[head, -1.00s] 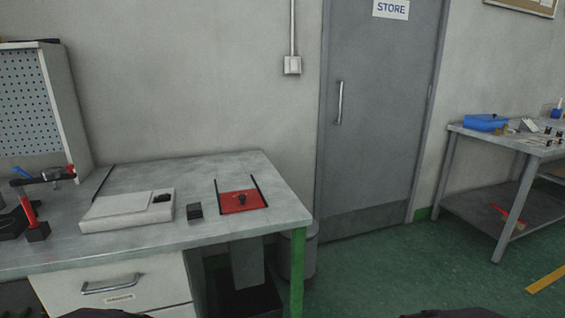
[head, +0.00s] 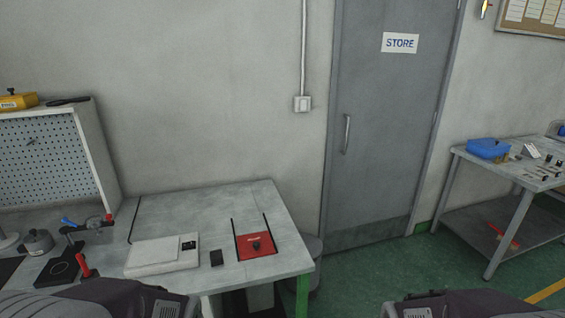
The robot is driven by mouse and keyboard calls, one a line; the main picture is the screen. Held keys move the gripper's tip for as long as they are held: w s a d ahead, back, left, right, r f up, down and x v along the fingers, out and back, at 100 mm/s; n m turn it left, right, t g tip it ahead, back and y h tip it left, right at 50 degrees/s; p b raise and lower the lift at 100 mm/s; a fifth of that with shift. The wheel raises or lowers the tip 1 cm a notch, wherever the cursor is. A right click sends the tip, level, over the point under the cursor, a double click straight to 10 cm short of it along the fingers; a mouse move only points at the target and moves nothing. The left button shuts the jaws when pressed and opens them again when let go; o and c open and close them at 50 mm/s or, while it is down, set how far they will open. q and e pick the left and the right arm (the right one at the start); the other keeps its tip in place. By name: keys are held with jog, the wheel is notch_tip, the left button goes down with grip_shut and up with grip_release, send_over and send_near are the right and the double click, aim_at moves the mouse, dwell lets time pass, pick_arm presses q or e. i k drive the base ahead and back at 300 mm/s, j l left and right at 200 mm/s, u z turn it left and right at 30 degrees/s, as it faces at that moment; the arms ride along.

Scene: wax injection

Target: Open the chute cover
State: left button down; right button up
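The chute cover (head: 262,240) is a red plate with a dark knob (head: 256,246). It lies between two thin black rails near the right end of the grey workbench (head: 205,212). The red plate fills the front part of the rails, and the bench surface between the rails behind it looks plain grey. Neither gripper shows in the head view. Only dark parts of my arms show along the bottom edge, at the left and right of centre, well short of the cover.
Clamps and tools stand at the bench's left. A bin (head: 314,262) stands by the bench's right end. A second table (head: 470,160) is at right, with open green floor between.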

aim_at(257, 245)
jog(key=i+j+u, duration=0.25)
jog(key=i, duration=0.25)
jog(key=i+j+u, duration=0.15)
jog(key=i+u, duration=0.15)
jog(key=i, duration=0.25)
